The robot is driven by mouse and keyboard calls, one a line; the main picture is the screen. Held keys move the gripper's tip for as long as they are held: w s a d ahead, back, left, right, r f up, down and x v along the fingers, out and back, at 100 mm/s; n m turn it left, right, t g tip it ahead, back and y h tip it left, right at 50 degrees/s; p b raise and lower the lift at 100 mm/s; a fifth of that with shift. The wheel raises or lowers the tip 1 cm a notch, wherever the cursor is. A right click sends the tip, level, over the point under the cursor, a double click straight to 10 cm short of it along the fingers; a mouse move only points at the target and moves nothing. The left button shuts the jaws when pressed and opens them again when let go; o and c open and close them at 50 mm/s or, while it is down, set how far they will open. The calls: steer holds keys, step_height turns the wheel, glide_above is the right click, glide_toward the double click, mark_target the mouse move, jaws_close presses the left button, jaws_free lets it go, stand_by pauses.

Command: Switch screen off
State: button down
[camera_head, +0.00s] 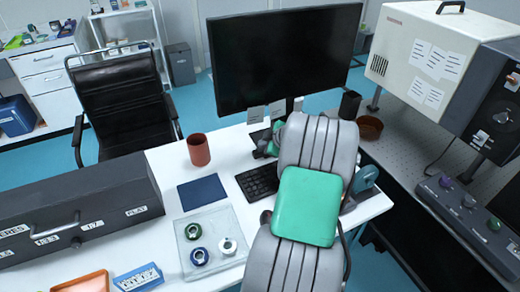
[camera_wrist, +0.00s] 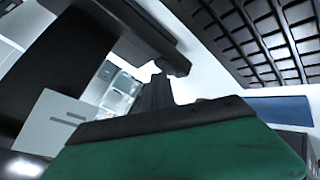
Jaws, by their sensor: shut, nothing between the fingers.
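The screen (camera_head: 285,60) is a large black monitor standing at the back of the white desk, its face dark and blank. Pale notes (camera_head: 256,114) hang along its lower edge. My gripper (camera_head: 268,142) is low in front of the screen's stand, beside the keyboard, and is partly hidden by my arm. In the wrist view my gripper (camera_wrist: 156,88) shows as shut dark fingers beyond a green body, with nothing held. A large black shape at the left of that view looks like the screen (camera_wrist: 50,65). I cannot make out a power button or any contact.
The black keyboard (camera_head: 258,182) lies on the desk, also near in the wrist view (camera_wrist: 265,35). A blue mat (camera_head: 201,192), brown cup (camera_head: 199,149) and clear tray (camera_head: 214,262) are to its left. A dark cup (camera_head: 349,104) stands right of the screen.

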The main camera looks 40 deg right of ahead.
steer(key=shift+r, duration=0.35)
step_height(320, 180, up, 6)
steer(key=shift+r+p, duration=0.1)
steer(key=shift+p, duration=0.65)
steer(key=shift+s, duration=0.1)
stand_by(1.0)
